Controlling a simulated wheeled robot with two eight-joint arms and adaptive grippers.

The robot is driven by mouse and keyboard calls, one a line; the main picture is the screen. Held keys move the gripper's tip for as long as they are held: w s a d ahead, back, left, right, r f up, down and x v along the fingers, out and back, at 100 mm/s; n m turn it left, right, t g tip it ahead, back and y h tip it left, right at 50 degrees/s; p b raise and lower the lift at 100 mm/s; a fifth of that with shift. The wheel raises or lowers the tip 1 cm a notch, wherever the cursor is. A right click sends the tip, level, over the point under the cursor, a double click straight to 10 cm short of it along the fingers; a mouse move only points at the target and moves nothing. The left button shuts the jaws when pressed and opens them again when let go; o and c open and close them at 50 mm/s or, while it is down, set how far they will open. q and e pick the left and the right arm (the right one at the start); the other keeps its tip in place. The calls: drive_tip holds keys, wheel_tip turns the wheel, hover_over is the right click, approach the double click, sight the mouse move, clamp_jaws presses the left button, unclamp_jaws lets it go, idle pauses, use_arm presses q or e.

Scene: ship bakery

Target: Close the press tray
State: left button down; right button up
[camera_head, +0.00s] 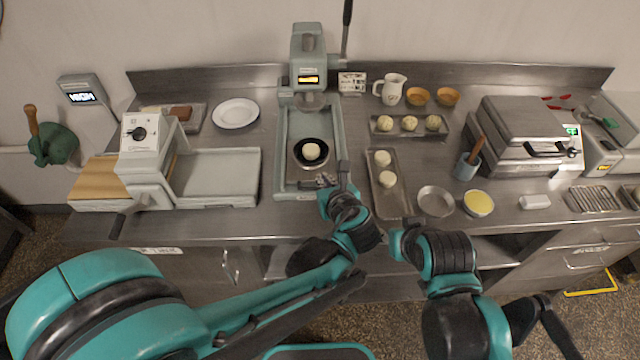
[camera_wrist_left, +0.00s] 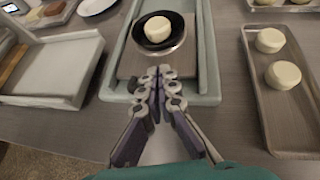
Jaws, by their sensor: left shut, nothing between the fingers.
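The teal press (camera_head: 308,62) stands at the back centre of the counter. Its metal press tray (camera_head: 294,172) sits toward the front of the teal base, out from under the press head. A black round dish (camera_head: 298,158) on the tray holds a pale dough ball (camera_head: 311,151). In the left wrist view the tray (camera_wrist_left: 132,66) and dish (camera_wrist_left: 148,43) lie just beyond my fingertips. My left gripper (camera_head: 326,181) is shut and empty at the tray's front edge; its fingertips also show in the wrist view (camera_wrist_left: 159,72). Contact is unclear.
Right of the press, a long tray (camera_head: 391,204) holds two dough balls, with another dough tray (camera_head: 382,131) behind it. A slicer-like machine (camera_head: 150,150) with a pale bed stands left. A press lever (camera_head: 346,30) rises at the back.

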sight(314, 167)
use_arm(q)
drive_tip(key=b+x, duration=0.2)
drive_tip(key=x, duration=0.5)
drive_tip(key=shift+w+a+f, duration=0.1)
drive_tip(key=shift+w, duration=0.05)
drive_tip(key=w, duration=1.6)
drive_tip(key=shift+w, duration=0.35)
